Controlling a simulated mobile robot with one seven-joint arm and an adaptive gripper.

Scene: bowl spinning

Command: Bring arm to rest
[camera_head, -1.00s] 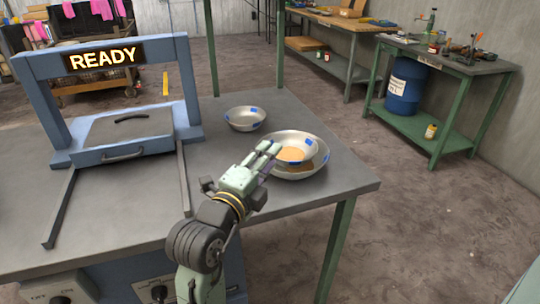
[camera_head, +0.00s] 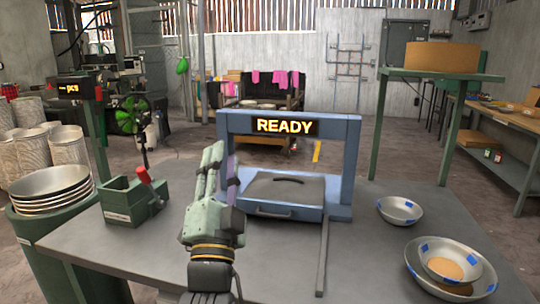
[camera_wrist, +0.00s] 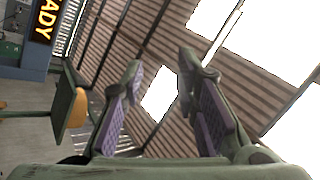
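My gripper (camera_head: 218,165) is raised above the grey table, in front of and left of the blue press frame, with its fingers pointing up. In the wrist view, its two fingers (camera_wrist: 160,90) with purple pads stand apart with nothing between them. The wrist camera looks toward the roof and windows. The bowls sit at the right of the table, well away from my gripper.
The blue frame (camera_head: 345,170) reads READY, with a lidded tray (camera_head: 283,192) in it. A metal bowl (camera_head: 400,210) and nested bowls (camera_head: 450,268) stand right. A green box with a red knob (camera_head: 134,198) and stacked plates (camera_head: 50,182) are left.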

